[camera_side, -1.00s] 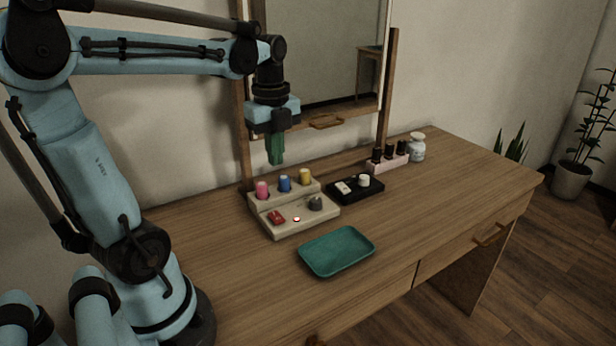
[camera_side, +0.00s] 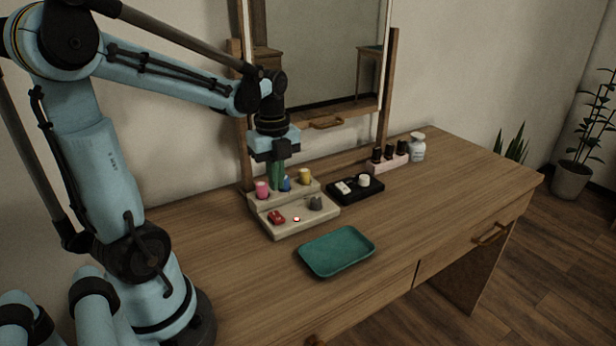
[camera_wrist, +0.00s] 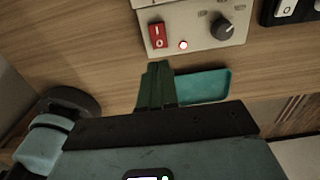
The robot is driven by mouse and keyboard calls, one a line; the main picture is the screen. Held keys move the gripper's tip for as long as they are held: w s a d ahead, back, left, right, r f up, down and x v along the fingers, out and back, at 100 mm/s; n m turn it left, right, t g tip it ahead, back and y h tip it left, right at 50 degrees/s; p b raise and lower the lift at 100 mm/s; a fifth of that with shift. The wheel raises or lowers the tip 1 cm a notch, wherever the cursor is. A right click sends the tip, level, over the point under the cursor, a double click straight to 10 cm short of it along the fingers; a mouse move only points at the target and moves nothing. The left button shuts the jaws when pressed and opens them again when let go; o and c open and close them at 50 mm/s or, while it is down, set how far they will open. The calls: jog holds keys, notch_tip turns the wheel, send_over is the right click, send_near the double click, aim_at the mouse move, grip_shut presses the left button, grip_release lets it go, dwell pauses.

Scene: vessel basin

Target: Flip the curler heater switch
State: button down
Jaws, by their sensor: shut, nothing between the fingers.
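The curler heater (camera_side: 303,219) is a beige box on the dressing table, with several coloured curlers standing along its back. Its red rocker switch (camera_side: 277,217) is on the left of the front panel. In the wrist view the switch (camera_wrist: 157,36) shows I and O marks. A small red-rimmed light (camera_side: 296,219) and a dark knob (camera_side: 316,203) sit to its right. My gripper (camera_side: 277,186) is shut and empty, its green fingers over the back row and partly hiding the blue curler (camera_side: 286,183). In the wrist view the fingertips (camera_wrist: 159,66) appear just below the switch, apart from it.
A green tray (camera_side: 338,269) lies in front of the heater. A black box (camera_side: 347,199) with a white switch stands to the right. Bottles in a pink holder (camera_side: 402,163) and a white jar (camera_side: 417,147) stand further right. The mirror frame (camera_side: 238,120) rises behind.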

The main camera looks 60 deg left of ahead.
aim_at(278, 219)
jog(key=shift+f, duration=4)
